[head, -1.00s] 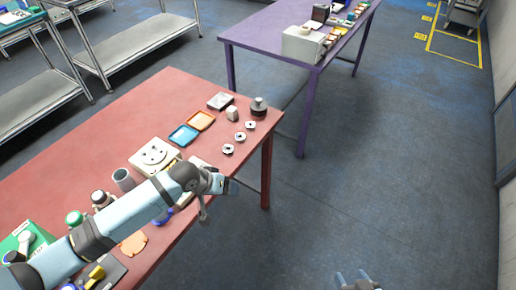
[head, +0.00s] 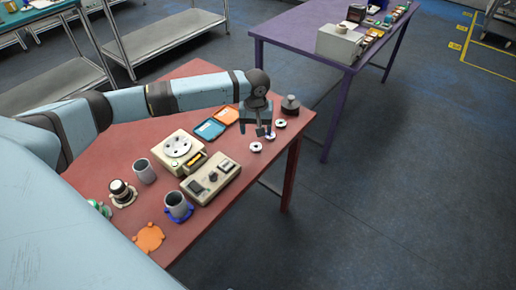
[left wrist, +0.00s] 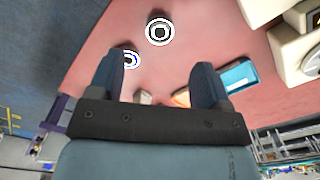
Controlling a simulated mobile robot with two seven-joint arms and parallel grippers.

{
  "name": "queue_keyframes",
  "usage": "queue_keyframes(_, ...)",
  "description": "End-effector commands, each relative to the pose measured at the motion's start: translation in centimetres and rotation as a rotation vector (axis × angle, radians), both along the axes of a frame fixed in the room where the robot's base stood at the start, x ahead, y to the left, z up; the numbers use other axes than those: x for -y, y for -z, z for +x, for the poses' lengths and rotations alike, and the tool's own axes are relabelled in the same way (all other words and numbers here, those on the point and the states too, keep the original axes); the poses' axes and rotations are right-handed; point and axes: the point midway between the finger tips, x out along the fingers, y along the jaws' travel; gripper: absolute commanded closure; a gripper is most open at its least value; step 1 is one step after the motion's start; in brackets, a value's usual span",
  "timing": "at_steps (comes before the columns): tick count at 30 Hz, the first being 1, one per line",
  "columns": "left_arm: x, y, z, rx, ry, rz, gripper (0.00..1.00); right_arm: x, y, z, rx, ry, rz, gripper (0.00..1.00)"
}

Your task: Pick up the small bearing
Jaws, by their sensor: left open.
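Three ring-shaped bearings lie in a row along the right edge of the red table: a near one (head: 256,147), a middle one (head: 270,136) partly behind a finger, and a far one (head: 280,123). I cannot tell which is the smallest. My left gripper (head: 257,131) is open and empty, pointing down above the row. In the left wrist view, one bearing (left wrist: 160,32) lies beyond the fingertips, near the centre line. Another bearing (left wrist: 130,60) is partly covered by the left-hand finger of the gripper (left wrist: 157,75). My right gripper is not in view.
A dark weight-like object (head: 290,106) stands just behind the row. A blue tray (head: 210,128) and an orange tray (head: 227,115) lie to the left. A beige device (head: 211,180) and grey cups (head: 145,171) stand nearer. The floor right of the table is clear.

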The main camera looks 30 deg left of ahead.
Motion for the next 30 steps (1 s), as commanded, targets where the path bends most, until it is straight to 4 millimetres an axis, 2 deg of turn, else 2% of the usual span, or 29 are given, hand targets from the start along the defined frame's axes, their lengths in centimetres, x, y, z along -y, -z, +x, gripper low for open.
queue_keyframes(3, 0.0, 2.0, 0.0, -0.001, 0.0, -0.001, 0.29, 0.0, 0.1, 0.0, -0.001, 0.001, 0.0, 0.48)
queue_keyframes(11, -0.2, 4.0, 0.2, 0.001, 0.001, 0.001, 0.29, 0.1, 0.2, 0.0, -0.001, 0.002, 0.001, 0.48)
queue_keyframes(18, -0.5, 7.5, 0.6, 0.0, 0.002, 0.0, 0.29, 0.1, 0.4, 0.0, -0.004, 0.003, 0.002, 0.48)
queue_keyframes(22, -0.5, 8.4, 0.6, 0.001, 0.002, 0.0, 0.29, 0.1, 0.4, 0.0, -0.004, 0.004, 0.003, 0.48)
queue_keyframes(28, -0.5, 8.4, 0.5, 0.001, 0.002, 0.0, 0.29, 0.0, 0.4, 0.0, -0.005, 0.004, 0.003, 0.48)
queue_keyframes(29, -0.5, 8.4, 0.6, 0.001, 0.002, 0.0, 0.31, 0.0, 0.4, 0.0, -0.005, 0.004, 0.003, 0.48)
queue_keyframes(30, -0.5, 8.4, 0.6, 0.001, 0.002, 0.0, 0.4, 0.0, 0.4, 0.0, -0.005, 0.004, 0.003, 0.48)
